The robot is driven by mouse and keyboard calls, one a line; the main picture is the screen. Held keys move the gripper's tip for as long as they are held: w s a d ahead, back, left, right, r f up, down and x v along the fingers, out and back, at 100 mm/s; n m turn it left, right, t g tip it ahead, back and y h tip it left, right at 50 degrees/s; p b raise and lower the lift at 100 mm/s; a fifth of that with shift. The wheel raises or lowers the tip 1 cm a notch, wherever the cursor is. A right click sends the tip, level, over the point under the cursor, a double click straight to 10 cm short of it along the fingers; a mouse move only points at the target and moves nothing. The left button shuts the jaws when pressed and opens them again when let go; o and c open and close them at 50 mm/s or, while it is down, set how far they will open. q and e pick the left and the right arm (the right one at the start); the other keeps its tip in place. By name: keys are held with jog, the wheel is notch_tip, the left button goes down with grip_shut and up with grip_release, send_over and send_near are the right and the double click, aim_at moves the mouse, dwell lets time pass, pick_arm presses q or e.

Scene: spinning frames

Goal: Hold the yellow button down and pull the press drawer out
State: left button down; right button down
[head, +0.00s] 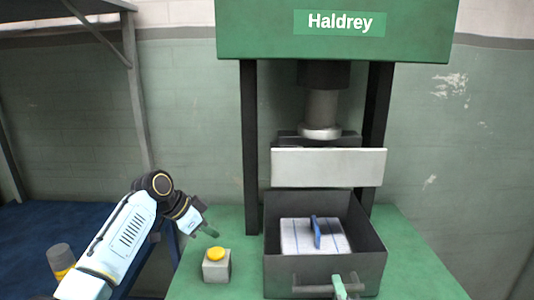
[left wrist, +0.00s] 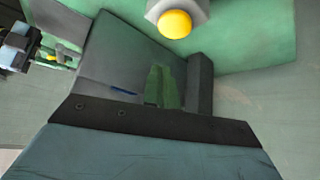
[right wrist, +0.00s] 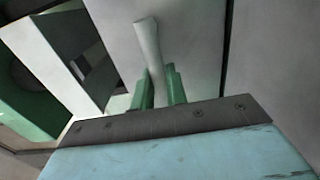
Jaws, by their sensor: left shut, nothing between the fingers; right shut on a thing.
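The yellow button (head: 215,254) sits on a small grey box on the green bench; it also shows in the left wrist view (left wrist: 175,23). My left gripper (head: 212,233) is shut and empty, just above and behind the button, with a gap visible in the left wrist view. The button looks raised. The grey press drawer (head: 280,276) stands out in front of the press, its inside open to view. A white block with blue lines and an upright blue piece (head: 316,232) lie in it. My right gripper (head: 339,288) is shut on the drawer's bar handle (right wrist: 147,42).
The green press (head: 250,30) marked "Haldrey" rises behind, with dark posts, a metal ram (head: 320,110) and a pale plate (head: 328,167) above the drawer. A blue surface (head: 40,235) lies at the left. The bench right of the drawer is clear.

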jog(key=c, duration=1.2)
grip_release()
pick_arm(q)
jog(key=s+r, duration=0.2)
jog(key=s, duration=0.3)
jog(key=shift+s+r, duration=0.2)
jog(key=shift+s, duration=0.15)
pick_arm(e)
jog(key=shift+o, duration=0.2)
jog(key=s, duration=1.2)
